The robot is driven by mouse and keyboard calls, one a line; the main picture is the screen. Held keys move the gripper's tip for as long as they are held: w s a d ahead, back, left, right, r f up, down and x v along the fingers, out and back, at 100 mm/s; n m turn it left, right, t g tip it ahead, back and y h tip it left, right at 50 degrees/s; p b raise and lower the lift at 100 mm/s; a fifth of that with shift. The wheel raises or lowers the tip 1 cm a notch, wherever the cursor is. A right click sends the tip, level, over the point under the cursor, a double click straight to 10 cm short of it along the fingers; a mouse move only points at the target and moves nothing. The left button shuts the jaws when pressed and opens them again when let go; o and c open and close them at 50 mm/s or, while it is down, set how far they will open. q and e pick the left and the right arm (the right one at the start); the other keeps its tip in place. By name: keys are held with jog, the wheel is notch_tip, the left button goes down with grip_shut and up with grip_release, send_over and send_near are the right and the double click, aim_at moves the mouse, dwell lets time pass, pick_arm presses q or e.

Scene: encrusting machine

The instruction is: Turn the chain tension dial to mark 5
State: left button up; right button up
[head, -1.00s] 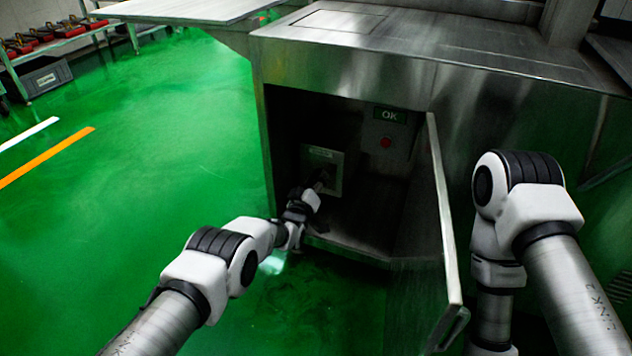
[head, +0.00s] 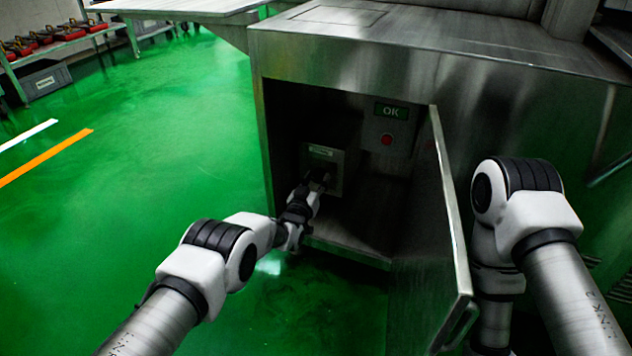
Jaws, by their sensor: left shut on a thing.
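The steel machine's lower compartment stands open. Inside it, a small metal box (head: 338,158) with a label plate (head: 321,152) is mounted at the back left. My left gripper (head: 318,182) reaches into the compartment and is shut at the front of this box, on what appears to be the chain tension dial. The gripper hides the dial, and its marks cannot be read. My right arm hangs at the right, outside the open door; its gripper is not in view.
The open door (head: 447,230) stands out from the compartment's right side, between my two arms. A green OK sign (head: 391,111) and a red button (head: 387,140) are on the compartment's back wall. A shelf with red tools (head: 40,42) is far left. Green floor (head: 150,150) at left is clear.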

pick_arm(q)
jog(key=shift+r, duration=0.1)
dwell(0.3)
jog(key=o, duration=1.1)
jog(key=shift+o, duration=0.2)
jog(key=v, duration=1.2)
